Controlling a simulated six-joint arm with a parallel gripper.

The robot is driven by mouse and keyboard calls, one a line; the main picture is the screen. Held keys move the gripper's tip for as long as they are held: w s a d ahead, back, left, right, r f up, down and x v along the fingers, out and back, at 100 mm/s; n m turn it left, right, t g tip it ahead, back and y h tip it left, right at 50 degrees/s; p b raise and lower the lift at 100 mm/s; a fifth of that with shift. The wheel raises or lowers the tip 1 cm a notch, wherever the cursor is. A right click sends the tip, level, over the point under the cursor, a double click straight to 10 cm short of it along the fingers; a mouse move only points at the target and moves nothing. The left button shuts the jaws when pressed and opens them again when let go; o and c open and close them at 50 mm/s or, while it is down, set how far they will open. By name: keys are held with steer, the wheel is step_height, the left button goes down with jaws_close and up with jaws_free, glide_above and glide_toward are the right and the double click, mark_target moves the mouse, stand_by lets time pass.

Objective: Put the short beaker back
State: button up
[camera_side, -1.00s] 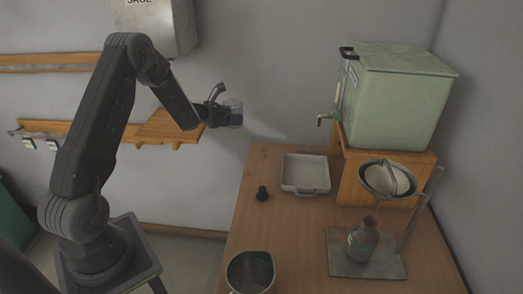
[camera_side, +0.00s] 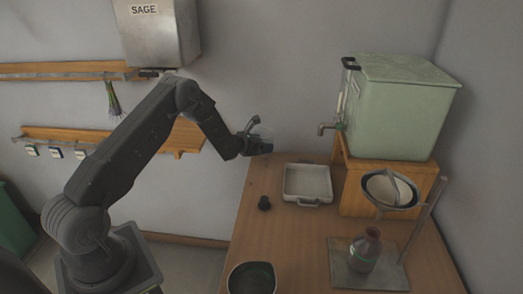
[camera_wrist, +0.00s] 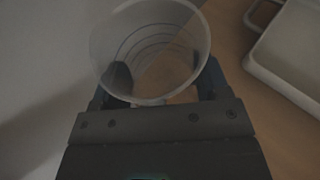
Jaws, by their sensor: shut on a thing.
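The short beaker is a clear, open-topped vessel; in the wrist view the beaker (camera_wrist: 150,45) fills the upper middle between my fingers, its rim toward the camera. My gripper (camera_side: 262,145) is shut on it, just above the back left edge of the table (camera_side: 250,220). The beaker (camera_side: 264,142) is small and faint in the side view. Through and beside it the wrist view shows the wooden table top on the right and pale wall on the left. I cannot tell whether it holds anything.
A white tray (camera_side: 307,182) lies right of my gripper, with a small black stopper (camera_side: 264,203) in front. A green tank (camera_side: 400,105) with a tap (camera_side: 327,128) stands on a wooden block. A bottle (camera_side: 365,249), a stand with a funnel (camera_side: 390,189) and a metal pot (camera_side: 252,278) are nearer.

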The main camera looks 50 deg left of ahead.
steer(key=shift+f, duration=1.3)
steer(key=shift+f, duration=0.2)
steer(key=o, duration=1.1)
